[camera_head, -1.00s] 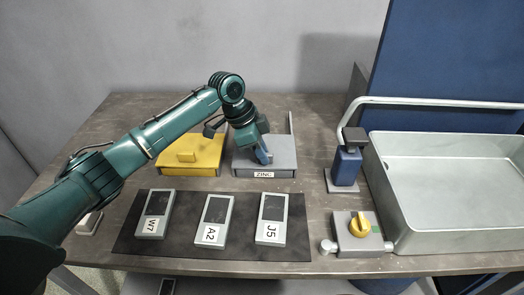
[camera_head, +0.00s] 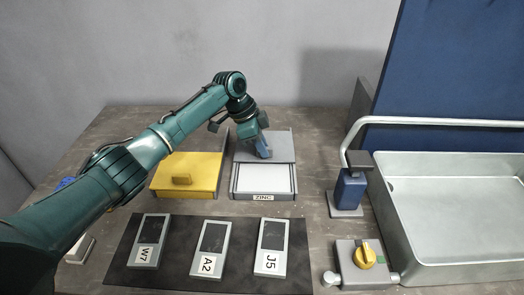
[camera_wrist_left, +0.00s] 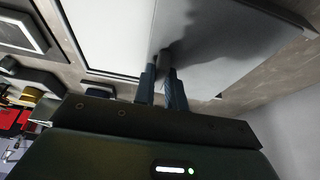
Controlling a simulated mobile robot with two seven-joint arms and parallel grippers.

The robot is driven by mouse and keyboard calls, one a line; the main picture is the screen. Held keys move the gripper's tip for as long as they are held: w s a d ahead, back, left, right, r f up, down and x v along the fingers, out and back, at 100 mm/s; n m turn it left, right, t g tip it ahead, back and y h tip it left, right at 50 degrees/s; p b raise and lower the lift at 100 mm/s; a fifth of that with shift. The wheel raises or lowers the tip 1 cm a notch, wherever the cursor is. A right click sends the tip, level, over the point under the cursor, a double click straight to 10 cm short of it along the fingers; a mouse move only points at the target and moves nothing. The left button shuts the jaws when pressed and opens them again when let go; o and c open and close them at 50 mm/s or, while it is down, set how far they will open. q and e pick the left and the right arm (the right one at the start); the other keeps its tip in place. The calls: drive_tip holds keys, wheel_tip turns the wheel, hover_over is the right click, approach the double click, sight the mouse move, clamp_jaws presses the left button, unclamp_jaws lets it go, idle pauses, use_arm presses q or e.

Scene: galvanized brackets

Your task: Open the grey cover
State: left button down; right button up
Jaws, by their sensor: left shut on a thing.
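The grey cover (camera_head: 281,146) sits slid partway back on a box labelled ZINC (camera_head: 263,197). The front part of the box is uncovered and shows a pale, flat surface (camera_head: 264,179) inside. My left gripper (camera_head: 263,151) is over the cover, with its blue fingers shut on the cover's small grey handle. In the left wrist view, the fingers (camera_wrist_left: 163,80) close around the handle (camera_wrist_left: 164,58), and the cover (camera_wrist_left: 225,45) fills the upper right. The handle is mostly hidden in the head view. My right gripper is not in view.
A yellow-covered box (camera_head: 203,174) stands just left of the ZINC box. In front, a dark mat (camera_head: 185,275) holds grey parts labelled W7, A2 and J5. At right are a blue post (camera_head: 349,188), a yellow knob unit (camera_head: 365,255) and a large metal tray (camera_head: 450,258).

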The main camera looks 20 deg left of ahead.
use_arm(q)
drive_tip(key=c, duration=1.4)
unclamp_jaws()
drive_tip(key=shift+c, duration=0.2)
drive_tip(key=shift+r, duration=0.1)
drive_tip(key=v, duration=1.3)
drive_tip(key=shift+b, duration=0.35)
drive_tip(key=shift+s, duration=0.15)
